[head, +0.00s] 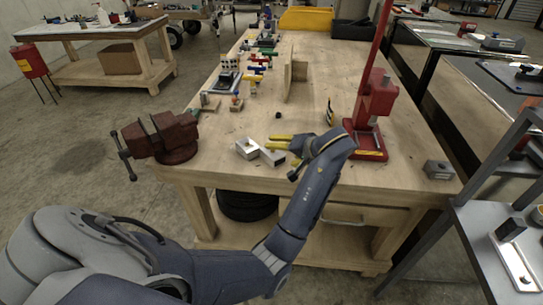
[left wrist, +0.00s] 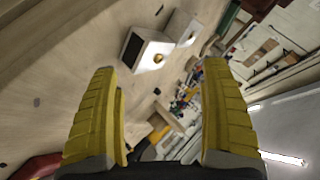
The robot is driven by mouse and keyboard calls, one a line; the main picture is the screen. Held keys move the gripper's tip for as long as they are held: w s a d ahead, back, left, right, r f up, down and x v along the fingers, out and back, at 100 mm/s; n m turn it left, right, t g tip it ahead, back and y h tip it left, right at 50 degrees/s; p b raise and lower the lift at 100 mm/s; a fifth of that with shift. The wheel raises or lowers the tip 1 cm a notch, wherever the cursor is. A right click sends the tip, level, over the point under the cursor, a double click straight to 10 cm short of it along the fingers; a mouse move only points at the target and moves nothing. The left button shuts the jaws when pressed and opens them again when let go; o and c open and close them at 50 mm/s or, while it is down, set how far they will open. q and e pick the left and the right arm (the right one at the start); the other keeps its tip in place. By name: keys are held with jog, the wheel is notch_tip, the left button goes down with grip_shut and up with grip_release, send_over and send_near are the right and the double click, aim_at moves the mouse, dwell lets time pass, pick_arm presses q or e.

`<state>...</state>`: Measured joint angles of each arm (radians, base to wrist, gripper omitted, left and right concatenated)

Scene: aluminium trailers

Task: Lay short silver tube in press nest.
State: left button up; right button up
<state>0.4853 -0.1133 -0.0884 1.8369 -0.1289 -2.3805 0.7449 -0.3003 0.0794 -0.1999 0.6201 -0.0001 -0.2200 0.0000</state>
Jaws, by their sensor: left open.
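Two short silver square tubes lie side by side near the front edge of the wooden bench: one on the left (head: 246,148) and one on the right (head: 272,157). A silver block with a dark open end (left wrist: 147,50) shows beyond my fingertips in the left wrist view, with a second silver piece (left wrist: 184,28) beside it. My left gripper (head: 271,141) has its yellow fingers apart and empty, just above and behind the tubes. The red press (head: 377,98) stands to its right; I cannot make out its nest clearly. My right gripper is not in view.
A dark red vise (head: 161,137) sits on the bench's left corner. A grey block (head: 438,169) lies at the right front corner. An upright wooden piece (head: 297,78) and several small coloured parts stand farther back. Bare wood (head: 235,125) lies between vise and gripper.

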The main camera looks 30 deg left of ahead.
aim_at(274, 151)
pick_arm(q)
jog(key=m, duration=0.6)
jog(key=shift+w+a+f, duration=0.1)
jog(key=shift+a+f, duration=0.1)
jog(key=shift+f, duration=0.05)
jog(key=m, duration=0.6)
jog(key=shift+w+a+f, duration=0.1)
jog(key=shift+w, duration=0.05)
jog(key=m, duration=0.5)
jog(key=shift+w+f+m, duration=0.1)
jog(key=shift+w+m, duration=0.05)
jog(key=shift+m, duration=0.25)
jog(key=m, duration=0.7)
jog(key=shift+w+t, duration=0.15)
jog(key=shift+t, duration=0.15)
jog(key=shift+w+a+f, duration=0.15)
jog(key=shift+a+f, duration=0.25)
jog(key=shift+a, duration=0.15)
jog(key=shift+x, duration=3.1)
jog(key=shift+r, duration=0.1)
jog(key=c, duration=1.5)
jog(key=shift+r, duration=0.15)
